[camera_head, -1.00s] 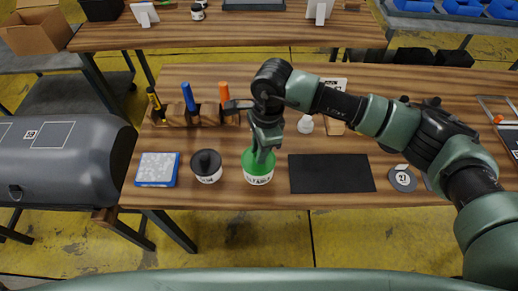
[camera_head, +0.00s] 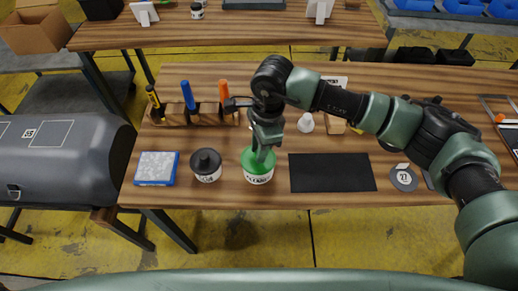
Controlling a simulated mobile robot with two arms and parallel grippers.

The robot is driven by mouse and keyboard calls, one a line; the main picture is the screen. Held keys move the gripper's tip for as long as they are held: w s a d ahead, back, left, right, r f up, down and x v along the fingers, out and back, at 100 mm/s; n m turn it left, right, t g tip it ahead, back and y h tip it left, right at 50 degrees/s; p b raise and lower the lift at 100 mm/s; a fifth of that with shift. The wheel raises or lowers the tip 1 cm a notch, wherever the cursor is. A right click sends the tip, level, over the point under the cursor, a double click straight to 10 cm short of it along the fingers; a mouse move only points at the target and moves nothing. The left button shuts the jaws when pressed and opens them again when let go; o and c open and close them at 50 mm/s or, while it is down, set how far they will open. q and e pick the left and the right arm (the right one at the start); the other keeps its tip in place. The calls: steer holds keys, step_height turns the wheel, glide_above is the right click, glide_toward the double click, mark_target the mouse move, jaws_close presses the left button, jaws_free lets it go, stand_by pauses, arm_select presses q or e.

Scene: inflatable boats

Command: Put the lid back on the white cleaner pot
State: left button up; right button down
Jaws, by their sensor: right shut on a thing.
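The white cleaner pot (camera_head: 258,179) stands on the wooden table near its front edge, with a dark label band. The green lid (camera_head: 247,161) is at the top of the pot; I cannot tell whether it is seated or just above the rim. My right gripper (camera_head: 262,154) comes down from above and is shut on the lid, hiding part of it. My left gripper is not in view.
A white pot with a black lid (camera_head: 207,165) and a blue-edged pad (camera_head: 156,169) stand to the left. A wooden rack (camera_head: 176,119) with several upright tools is behind. A black mat (camera_head: 331,173) lies to the right, with a round grey disc (camera_head: 404,179) beyond it.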

steer(key=shift+b, duration=0.4)
stand_by(0.8)
steer(key=shift+f+b, duration=0.2)
steer(key=shift+b, duration=0.75)
stand_by(0.9)
stand_by(0.4)
steer(key=c, duration=0.7)
jaws_free()
steer(key=shift+r, duration=0.1)
steer(key=shift+r+p, duration=1.15)
steer(key=shift+r, duration=2.3)
